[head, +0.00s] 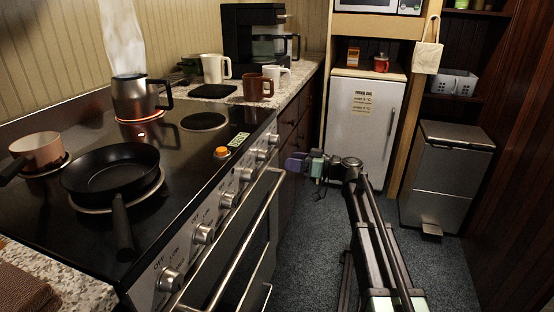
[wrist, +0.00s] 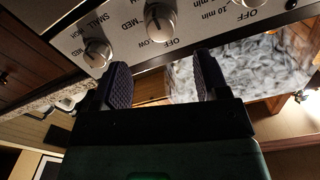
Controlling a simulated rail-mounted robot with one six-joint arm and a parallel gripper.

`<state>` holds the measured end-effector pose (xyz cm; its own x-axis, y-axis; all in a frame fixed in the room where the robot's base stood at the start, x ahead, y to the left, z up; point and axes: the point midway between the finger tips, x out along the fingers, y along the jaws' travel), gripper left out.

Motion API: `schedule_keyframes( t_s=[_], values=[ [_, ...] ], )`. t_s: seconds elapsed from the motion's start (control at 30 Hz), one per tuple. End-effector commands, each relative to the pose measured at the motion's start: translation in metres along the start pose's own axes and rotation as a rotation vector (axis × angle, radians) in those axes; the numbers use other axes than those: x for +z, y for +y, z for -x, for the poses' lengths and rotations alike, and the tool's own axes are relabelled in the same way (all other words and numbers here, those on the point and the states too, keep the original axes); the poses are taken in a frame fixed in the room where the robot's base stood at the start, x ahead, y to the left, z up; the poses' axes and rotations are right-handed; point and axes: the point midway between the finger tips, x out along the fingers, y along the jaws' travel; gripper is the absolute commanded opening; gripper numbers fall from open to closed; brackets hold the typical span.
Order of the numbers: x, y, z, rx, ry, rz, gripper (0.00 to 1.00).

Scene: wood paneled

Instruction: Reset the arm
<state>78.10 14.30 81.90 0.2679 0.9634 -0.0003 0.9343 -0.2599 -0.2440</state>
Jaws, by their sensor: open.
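My arm reaches out from the lower right in the head view, over the carpet to the right of the stove. My gripper (head: 301,165) is at its end, near the front of the stove by the far knobs. In the wrist view my gripper (wrist: 160,85) has its two dark ridged fingers spread apart with nothing between them. The stove's knob panel (wrist: 125,38) lies beyond the fingertips there, with labelled knobs. I cannot tell the exact gap between the fingers and the panel.
The stove (head: 190,185) carries a steaming kettle (head: 138,98) on a glowing burner, a black pan (head: 112,170) and a small pot (head: 38,150). Its oven handle (head: 240,235) sticks out at the front. A fridge (head: 362,125) and a bin (head: 445,175) stand behind. Carpet (head: 310,230) is clear.

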Motion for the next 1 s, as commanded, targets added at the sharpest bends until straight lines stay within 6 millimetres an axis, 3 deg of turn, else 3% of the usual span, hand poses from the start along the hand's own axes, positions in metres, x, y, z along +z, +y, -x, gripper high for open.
schedule_keyframes(
  t_s=[0.1, 0.4, 0.53, 0.57, 0.63, 0.73, 0.8, 0.9, 1.0],
  values=[
    [0.000, 0.000, 0.012, 0.000, 0.000, 0.000, 0.68],
    [0.000, 0.000, 0.014, 0.000, 0.000, -0.004, 0.68],
    [0.005, -0.001, 0.014, -0.003, -0.032, -0.132, 0.68],
    [0.013, -0.003, 0.015, 0.005, -0.073, -0.187, 0.68],
    [0.048, -0.022, 0.025, 0.057, -0.237, -0.349, 0.68],
    [0.110, -0.064, 0.055, 0.230, -0.521, -0.583, 0.68],
    [0.147, -0.093, 0.083, 0.393, -0.692, -0.711, 0.68],
    [0.188, -0.132, 0.129, 0.650, -0.883, -0.834, 0.68],
    [0.214, -0.170, 0.175, 0.903, -1.021, -0.887, 0.68]
  ],
)
